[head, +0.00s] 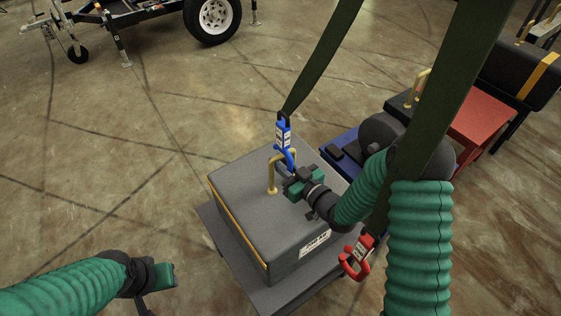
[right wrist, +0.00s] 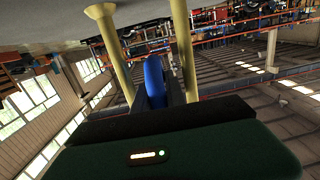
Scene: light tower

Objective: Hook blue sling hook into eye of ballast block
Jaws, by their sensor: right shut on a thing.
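The blue sling hook (head: 283,138) hangs from a dark green strap, above the grey ballast block (head: 240,187). My right gripper (head: 291,180) is shut on the blue hook's lower part, just right of the block's yellow eye (head: 271,177). In the right wrist view the blue hook (right wrist: 154,80) sits at my jaws, between the eye's two yellow posts (right wrist: 111,52). The hook's tip is hidden, so I cannot tell whether it passes through the eye. My left gripper (head: 158,279) is low at the left, away from the block; its jaws are unclear.
A red sling hook (head: 355,257) hangs on another green strap at the block's front right. A blue case (head: 340,142), a red table (head: 480,128) and a black box (head: 515,75) stand to the right. A wheeled trailer (head: 135,15) is at the back; the left floor is clear.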

